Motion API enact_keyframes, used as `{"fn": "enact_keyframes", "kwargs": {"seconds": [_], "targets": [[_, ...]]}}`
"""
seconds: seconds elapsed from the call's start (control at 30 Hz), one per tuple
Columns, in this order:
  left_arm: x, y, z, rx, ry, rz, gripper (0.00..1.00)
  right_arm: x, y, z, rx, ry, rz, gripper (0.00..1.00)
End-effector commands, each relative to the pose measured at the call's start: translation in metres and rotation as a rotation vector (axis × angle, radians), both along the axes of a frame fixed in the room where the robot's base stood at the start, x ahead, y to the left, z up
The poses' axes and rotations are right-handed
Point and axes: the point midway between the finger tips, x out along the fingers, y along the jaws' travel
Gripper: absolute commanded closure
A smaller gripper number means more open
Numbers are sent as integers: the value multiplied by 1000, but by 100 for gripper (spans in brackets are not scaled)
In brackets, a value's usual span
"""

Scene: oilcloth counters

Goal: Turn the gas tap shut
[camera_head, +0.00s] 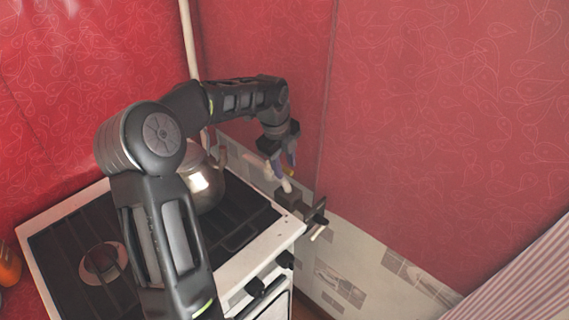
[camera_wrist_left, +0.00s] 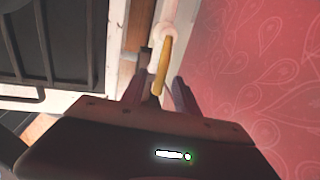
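The gas tap's yellow handle (camera_wrist_left: 163,66) shows in the wrist view on a pale pipe (camera_wrist_left: 168,32) that runs beside the red wall. My left gripper (camera_wrist_left: 160,88) is open, with one finger on each side of the handle's near end. Gaps show between the fingers and the handle, and I cannot tell whether either one touches it. In the head view my left gripper (camera_head: 283,165) points down behind the stove's right back corner, close to the wall, and mostly hides the tap. My right gripper is in neither view.
The white gas stove (camera_head: 66,210) stands below my left arm, with a metal kettle (camera_head: 207,186) on its back part. Dark knobs line its front edge. A dark block (camera_head: 288,200) sits by the wall near the gripper. The red wall (camera_head: 430,130) closes off the right side.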

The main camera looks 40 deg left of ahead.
Motion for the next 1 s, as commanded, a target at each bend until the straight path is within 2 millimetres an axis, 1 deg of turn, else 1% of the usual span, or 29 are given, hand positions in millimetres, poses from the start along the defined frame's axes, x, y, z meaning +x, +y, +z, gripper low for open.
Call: {"fn": "enact_keyframes", "kwargs": {"seconds": [0.2, 0.63, 1.0], "targets": [[0, 0, 0, 0, 0, 0, 65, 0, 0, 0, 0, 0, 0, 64], [0, 0, 0, 0, 0, 0, 100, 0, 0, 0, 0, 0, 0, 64], [0, 0, 0, 0, -1, 1, 100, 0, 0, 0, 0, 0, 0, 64]]}}
